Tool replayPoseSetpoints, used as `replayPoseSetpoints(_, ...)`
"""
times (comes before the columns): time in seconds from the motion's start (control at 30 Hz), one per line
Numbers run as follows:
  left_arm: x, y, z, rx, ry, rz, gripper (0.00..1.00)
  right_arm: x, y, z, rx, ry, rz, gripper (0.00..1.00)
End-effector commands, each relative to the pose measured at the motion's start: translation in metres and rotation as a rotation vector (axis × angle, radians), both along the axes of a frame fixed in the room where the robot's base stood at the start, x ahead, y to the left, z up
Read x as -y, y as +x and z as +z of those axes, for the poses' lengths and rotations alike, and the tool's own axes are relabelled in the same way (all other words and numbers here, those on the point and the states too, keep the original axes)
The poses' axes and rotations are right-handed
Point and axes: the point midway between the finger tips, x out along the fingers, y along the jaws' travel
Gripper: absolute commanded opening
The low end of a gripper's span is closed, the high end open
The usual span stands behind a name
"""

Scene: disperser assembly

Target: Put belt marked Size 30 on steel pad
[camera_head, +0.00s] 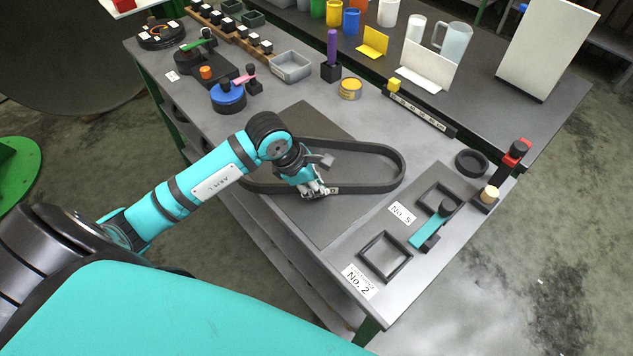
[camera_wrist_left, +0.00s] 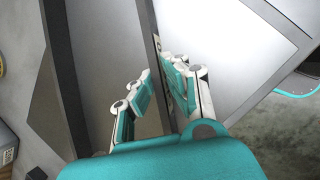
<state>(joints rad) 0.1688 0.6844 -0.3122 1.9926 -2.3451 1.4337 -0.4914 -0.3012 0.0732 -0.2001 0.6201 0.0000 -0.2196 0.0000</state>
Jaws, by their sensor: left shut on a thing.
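The belt is a dark, long oval loop (camera_head: 397,166) that spans the dark grey steel pad (camera_head: 325,232) in the head view. Its right end reaches past the pad, and part of its left side is hidden behind my arm. I cannot tell whether it rests on the pad or hangs slightly above it. My left gripper (camera_head: 318,191) is shut on the belt's near side, beside a small pale label that I cannot read. In the left wrist view my fingers (camera_wrist_left: 163,88) pinch the belt's thin dark wall (camera_wrist_left: 143,20). My right gripper is not in view.
Square black frames (camera_head: 386,257), a teal-handled tool (camera_head: 430,230) and a black ring (camera_head: 471,163) lie to the right. A blue round part (camera_head: 228,97), a grey bin (camera_head: 290,67) and a yellow tin (camera_head: 350,89) stand behind. The near pad area is clear.

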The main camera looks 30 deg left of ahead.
Motion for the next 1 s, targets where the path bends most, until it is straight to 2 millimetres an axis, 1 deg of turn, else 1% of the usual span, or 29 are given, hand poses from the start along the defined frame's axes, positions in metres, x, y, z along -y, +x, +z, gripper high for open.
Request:
replayPoseSetpoints(0.03, 0.0, 0.0, 0.0, 0.002, 0.001, 0.001, 0.0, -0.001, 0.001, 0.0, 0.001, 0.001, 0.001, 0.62)
replayPoseSetpoints(0.07, 0.0, 0.0, -0.001, -0.001, 0.0, 0.001, 0.11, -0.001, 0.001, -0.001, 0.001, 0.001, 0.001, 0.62)
replayPoseSetpoints(0.1, 0.0, 0.0, -0.001, -0.001, 0.0, 0.001, 0.16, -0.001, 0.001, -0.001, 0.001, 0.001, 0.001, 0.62)
replayPoseSetpoints(0.13, 0.0, 0.0, -0.001, -0.001, 0.0, 0.001, 0.19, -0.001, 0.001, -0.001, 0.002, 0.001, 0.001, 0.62)
replayPoseSetpoints(0.37, 0.0, 0.0, 0.0, -0.001, 0.001, 0.0, 0.19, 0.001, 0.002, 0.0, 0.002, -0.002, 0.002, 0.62)
replayPoseSetpoints(0.47, -0.002, -0.001, 0.004, 0.001, 0.001, -0.001, 0.19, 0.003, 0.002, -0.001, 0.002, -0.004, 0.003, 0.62)
replayPoseSetpoints(0.57, -0.005, -0.005, 0.014, 0.002, 0.003, -0.001, 0.19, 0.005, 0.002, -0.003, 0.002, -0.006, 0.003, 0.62)
replayPoseSetpoints(0.9, -0.023, -0.028, 0.078, 0.004, 0.005, 0.0, 0.19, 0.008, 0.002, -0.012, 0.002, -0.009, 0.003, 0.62)
replayPoseSetpoints(1.0, -0.027, -0.033, 0.093, 0.003, 0.003, 0.001, 0.19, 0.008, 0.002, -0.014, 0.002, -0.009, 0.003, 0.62)
